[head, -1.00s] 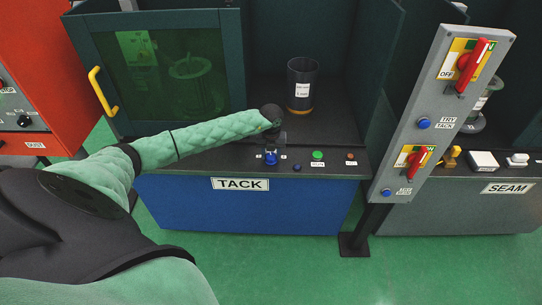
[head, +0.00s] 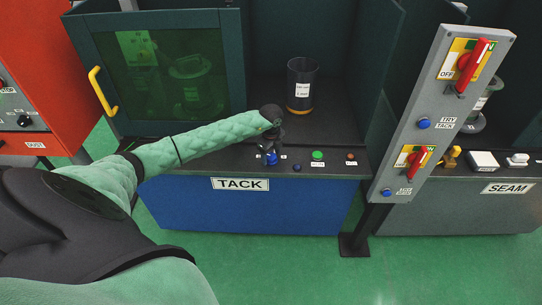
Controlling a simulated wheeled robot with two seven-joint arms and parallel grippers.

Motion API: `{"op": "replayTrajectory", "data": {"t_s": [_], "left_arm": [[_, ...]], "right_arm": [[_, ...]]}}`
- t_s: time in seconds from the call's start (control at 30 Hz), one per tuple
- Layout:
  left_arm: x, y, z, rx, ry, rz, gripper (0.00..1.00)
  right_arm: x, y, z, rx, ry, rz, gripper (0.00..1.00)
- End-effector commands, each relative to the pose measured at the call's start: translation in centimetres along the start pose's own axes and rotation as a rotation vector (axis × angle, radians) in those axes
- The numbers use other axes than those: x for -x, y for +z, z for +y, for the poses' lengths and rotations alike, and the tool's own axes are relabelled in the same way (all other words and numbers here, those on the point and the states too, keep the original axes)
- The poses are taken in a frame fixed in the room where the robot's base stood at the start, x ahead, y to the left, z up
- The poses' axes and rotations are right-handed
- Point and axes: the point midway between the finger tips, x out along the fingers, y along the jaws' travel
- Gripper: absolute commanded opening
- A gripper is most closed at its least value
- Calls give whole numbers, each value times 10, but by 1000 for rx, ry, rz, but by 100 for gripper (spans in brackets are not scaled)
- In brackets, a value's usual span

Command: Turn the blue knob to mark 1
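The blue knob (head: 271,158) is on the dark front ledge of the TACK station, above the TACK label. Small white mark labels sit beside it; the one on its right shows, but its digit is too small to read. My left arm, in a green quilted sleeve, reaches in from the left. My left gripper (head: 271,146) points down right over the knob and partly covers it. The fingers look close to the knob, but I cannot tell whether they touch or grip it. My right gripper is not in view.
A green button (head: 317,156), a small blue button (head: 297,168) and a reddish button (head: 350,156) are right of the knob. A dark cylinder (head: 301,85) stands behind. A grey post panel (head: 436,117) with red switches rises at right. A green-tinted door (head: 160,75) is at left.

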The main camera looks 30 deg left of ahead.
Motion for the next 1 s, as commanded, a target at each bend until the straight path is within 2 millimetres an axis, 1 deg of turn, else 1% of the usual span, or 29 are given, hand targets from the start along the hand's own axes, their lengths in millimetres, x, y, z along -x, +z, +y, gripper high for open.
{"op": "replayTrajectory", "data": {"t_s": [0.03,0.07,0.23,0.33,0.43,1.0], "left_arm": [[0,0,0,-1,0,0,75],[0,0,0,-1,0,0,78],[0,0,0,-2,-1,0,78],[1,0,0,-3,-1,0,78],[4,0,0,-3,-1,0,78],[39,0,0,-4,-1,0,78]], "right_arm": [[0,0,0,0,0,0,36],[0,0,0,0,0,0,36],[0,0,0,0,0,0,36],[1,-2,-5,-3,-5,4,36],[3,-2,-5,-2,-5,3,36],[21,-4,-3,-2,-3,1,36]]}}
